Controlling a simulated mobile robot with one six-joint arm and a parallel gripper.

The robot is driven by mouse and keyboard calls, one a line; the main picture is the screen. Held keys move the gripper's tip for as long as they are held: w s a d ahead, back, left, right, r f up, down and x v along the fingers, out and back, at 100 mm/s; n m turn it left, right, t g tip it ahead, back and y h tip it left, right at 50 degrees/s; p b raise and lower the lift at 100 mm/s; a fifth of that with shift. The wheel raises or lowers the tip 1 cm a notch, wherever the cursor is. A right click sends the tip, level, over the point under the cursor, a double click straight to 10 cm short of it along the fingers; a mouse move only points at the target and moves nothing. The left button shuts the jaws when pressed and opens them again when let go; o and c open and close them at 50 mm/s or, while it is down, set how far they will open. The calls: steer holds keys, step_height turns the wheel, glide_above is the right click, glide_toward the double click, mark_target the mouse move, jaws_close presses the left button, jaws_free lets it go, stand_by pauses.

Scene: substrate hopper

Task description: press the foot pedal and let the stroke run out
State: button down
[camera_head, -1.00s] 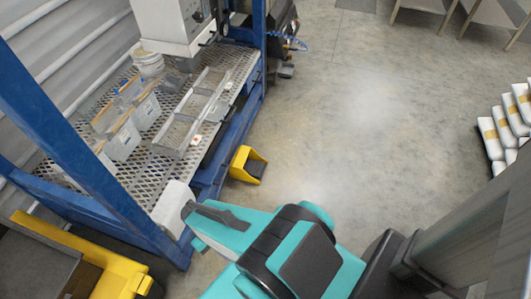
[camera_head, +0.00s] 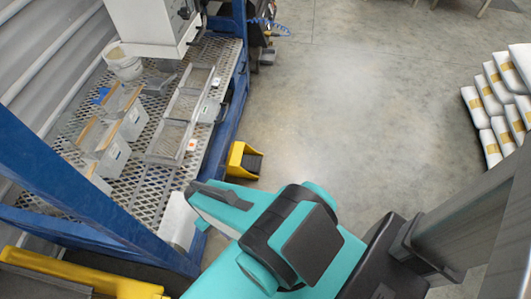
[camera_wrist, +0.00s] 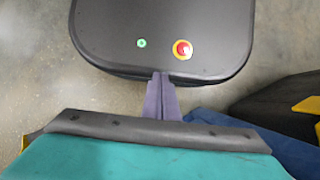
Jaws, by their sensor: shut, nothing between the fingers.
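The foot pedal (camera_head: 244,160) is a yellow housing with a dark tread inside, on the floor beside the right edge of the blue-framed bench. In the wrist view my gripper (camera_wrist: 161,77) shows as two narrow purple-grey fingers, shut together and empty. I cannot make out the fingers in the head view. I cannot identify the pedal in the wrist view, and nothing shows the gripper touching it.
The blue bench has a mesh top (camera_head: 153,187) with grey bins (camera_head: 118,150), a wire-like tray (camera_head: 184,113) and a white tub (camera_head: 124,64). White sacks (camera_head: 480,97) are stacked at the right. A yellow rail (camera_head: 82,277) lies lower left. The floor (camera_head: 350,110) right of the pedal is free.

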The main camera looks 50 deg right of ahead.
steer(key=shift+w+d+f, duration=0.1)
steer(key=w+d+f+m+t+y+b, duration=0.4)
steer(key=w+d+f+m+t+b, duration=0.1)
steer(key=w+d+f+m+b, duration=1.15)
steer(key=w+d+f+m+t+b, duration=0.1)
steer(key=d+m+t+b, duration=0.1)
steer(key=d, duration=0.8)
steer(key=w+d+f+m+t+b, duration=0.1)
steer(key=d+m+t+b, duration=0.1)
steer(key=d+m+b, duration=0.2)
steer(key=w+d+f+m+t+b, duration=0.1)
steer(key=d+m, duration=0.6)
steer(key=d, duration=1.1)
steer(key=shift+w+t+h+b, duration=0.4)
steer(key=shift+w+b, duration=0.2)
steer(key=shift+b, duration=0.45)
steer(key=shift+w+f, duration=0.1)
steer(key=shift+f, duration=0.1)
steer(key=shift+b+x, duration=2.95)
steer(key=shift+x, duration=1.1)
